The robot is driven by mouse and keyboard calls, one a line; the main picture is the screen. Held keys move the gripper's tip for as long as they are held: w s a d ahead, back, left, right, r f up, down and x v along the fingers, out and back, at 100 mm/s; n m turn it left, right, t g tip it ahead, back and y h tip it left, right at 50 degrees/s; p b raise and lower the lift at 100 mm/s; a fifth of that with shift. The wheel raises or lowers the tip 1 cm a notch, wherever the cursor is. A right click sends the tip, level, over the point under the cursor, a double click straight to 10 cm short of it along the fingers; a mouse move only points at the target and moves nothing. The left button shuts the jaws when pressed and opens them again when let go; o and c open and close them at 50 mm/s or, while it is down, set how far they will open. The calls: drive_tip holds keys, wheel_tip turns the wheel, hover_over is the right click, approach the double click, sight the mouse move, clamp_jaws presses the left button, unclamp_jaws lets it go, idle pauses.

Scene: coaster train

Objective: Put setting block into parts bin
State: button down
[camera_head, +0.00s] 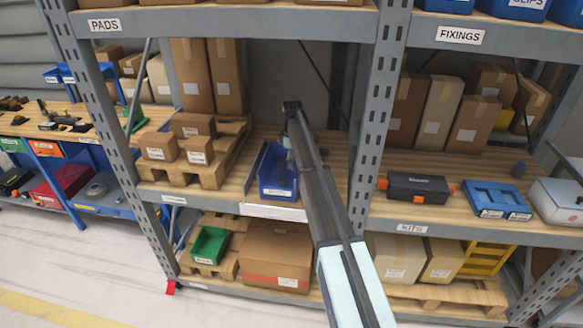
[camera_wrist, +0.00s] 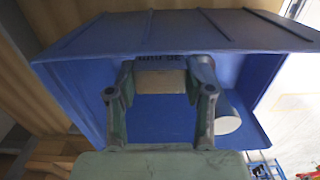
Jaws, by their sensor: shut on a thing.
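The blue parts bin (camera_head: 278,190) stands on the middle shelf in the head view, with my arm reaching over it. In the wrist view the blue bin (camera_wrist: 180,32) surrounds my gripper (camera_wrist: 162,78). The gripper is shut on a block (camera_wrist: 160,82), which shows a beige face and a dark band with lettering above it. I take this for the setting block. The fingers and block are within the bin's outline; whether the block touches the floor I cannot tell. In the head view the gripper (camera_head: 286,142) is small and partly hidden, and the block cannot be made out.
A grey cylinder-like thing (camera_wrist: 228,114) lies in the bin right of the fingers. Cartons on a pallet (camera_head: 196,152) stand left of the bin. The rack's upright (camera_head: 375,125) rises to the right, and the upper shelf (camera_head: 250,22) hangs above.

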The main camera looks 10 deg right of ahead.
sight(292, 177)
drive_tip(key=shift+f+p, duration=0.75)
drive_tip(key=shift+f, duration=1.85)
drive_tip(key=shift+f, duration=0.1)
drive_tip(key=c, duration=0.7)
unclamp_jaws()
drive_tip(key=shift+f, duration=0.1)
wheel_tip(292, 177, up, 12)
drive_tip(key=b, duration=0.4)
drive_tip(key=shift+r+b, duration=0.2)
drive_tip(key=shift+b, duration=0.1)
